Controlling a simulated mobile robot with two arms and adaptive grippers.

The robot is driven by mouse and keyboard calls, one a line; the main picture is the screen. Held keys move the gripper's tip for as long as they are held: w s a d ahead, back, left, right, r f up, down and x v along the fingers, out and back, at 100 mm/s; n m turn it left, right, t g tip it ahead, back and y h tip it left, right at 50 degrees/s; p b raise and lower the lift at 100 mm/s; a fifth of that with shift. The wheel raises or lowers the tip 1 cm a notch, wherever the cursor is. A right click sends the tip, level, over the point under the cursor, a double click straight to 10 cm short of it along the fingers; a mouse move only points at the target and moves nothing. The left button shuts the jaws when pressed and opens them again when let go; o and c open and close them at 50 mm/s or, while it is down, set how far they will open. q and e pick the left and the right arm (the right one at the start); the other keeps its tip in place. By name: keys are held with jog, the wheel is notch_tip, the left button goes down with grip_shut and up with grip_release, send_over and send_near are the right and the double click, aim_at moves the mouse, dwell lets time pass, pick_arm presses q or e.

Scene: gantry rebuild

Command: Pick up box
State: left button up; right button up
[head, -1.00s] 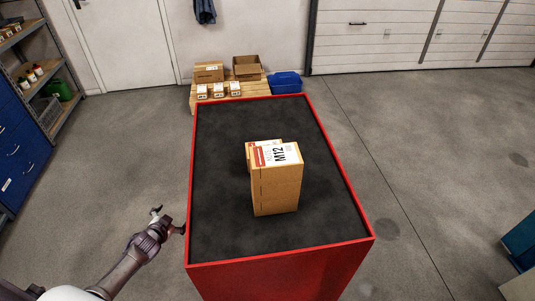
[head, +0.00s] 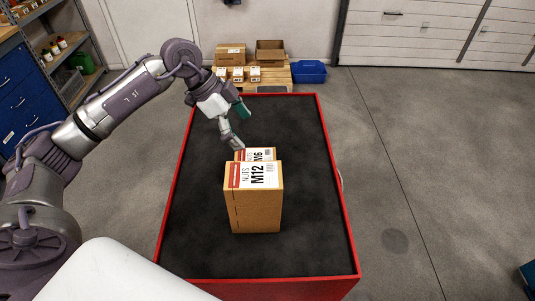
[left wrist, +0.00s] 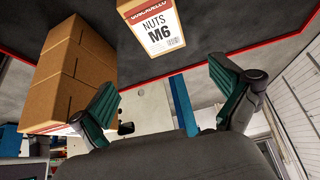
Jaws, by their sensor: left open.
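A cardboard box labelled NUTS M12 (head: 255,208) stands upright on the black top of the red-edged table (head: 300,250). A smaller box labelled NUTS M6 (head: 262,154) stands right behind it and is mostly hidden by it in the head view. My left gripper (head: 243,127) is open and empty, just above and behind the boxes. In the left wrist view, the M6 box (left wrist: 155,28) lies ahead of the open fingers (left wrist: 165,98), apart from them. The M12 box (left wrist: 72,68) is beside the left finger there. My right gripper is out of view.
A pallet (head: 280,85) with cardboard boxes stands beyond the table, next to a blue bin (head: 309,71). Shelves (head: 60,45) are at the far left. The tabletop around the two boxes is clear.

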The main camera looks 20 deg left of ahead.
aim_at(255, 157)
pick_arm(q)
jog(key=shift+w+a+f+n+y, duration=0.1)
jog(key=shift+a+f+n+y, duration=0.35)
jog(key=shift+a+y, duration=0.2)
jog(key=p+x, duration=0.1)
jog(key=x, duration=0.2)
jog(key=p+x, duration=0.1)
jog(key=x, duration=0.3)
jog(key=shift+d+f, duration=0.1)
jog(key=shift+f, duration=0.25)
jog(key=shift+d+f, duration=0.1)
jog(key=shift+f, duration=0.15)
jog(key=shift+d+f+p, duration=0.1)
jog(key=shift+f+p, duration=0.15)
jog(key=shift+p, duration=0.15)
jog(key=p+x, duration=0.1)
jog(key=x, duration=0.2)
jog(key=shift+f+p, duration=0.3)
jog(key=shift+f, duration=0.05)
jog(key=shift+d+f, duration=0.2)
jog(key=shift+f, duration=0.25)
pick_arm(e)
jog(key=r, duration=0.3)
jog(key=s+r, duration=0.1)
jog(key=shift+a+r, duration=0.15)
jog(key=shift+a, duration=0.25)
pick_arm(q)
jog(key=shift+f, duration=0.2)
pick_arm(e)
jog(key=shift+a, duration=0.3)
